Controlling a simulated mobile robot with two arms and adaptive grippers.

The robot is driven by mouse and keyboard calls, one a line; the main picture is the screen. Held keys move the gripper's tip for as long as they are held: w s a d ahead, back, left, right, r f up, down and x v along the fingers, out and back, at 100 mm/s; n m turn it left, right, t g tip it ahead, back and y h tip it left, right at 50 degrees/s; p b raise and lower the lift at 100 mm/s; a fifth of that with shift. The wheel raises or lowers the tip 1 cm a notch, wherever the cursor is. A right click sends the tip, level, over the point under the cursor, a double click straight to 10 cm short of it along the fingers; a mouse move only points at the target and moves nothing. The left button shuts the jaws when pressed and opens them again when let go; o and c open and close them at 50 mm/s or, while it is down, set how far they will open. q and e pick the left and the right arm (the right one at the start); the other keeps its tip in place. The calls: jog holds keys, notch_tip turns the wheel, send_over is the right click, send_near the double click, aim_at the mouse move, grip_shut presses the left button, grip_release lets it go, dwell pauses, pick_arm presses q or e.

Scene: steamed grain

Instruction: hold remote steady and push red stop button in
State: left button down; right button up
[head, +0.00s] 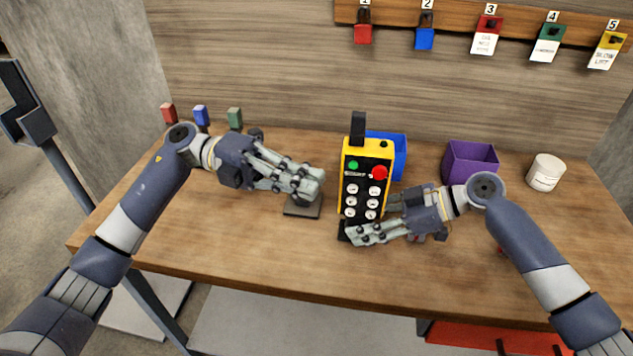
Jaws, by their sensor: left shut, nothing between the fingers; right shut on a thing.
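The remote (352,205) is a yellow box with a black face, standing upright near the middle of the table. Its red stop button (379,172) is at the upper right of the face, beside a green button (353,165). Several white round buttons sit below. My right gripper (368,222) is shut on the remote's lower part from the right, hiding part of its lower edge. My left gripper (312,188) is shut and empty, left of the remote and apart from it, above a small dark block (302,207).
A blue bin (398,152) stands behind the remote, with a purple bin (470,158) and a white cup (545,172) to the right. Small red, blue and green blocks (201,115) stand at the back left. Numbered hooks with tags (485,42) line the wall. The front left table (215,245) is clear.

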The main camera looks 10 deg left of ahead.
jog(key=o, duration=0.9)
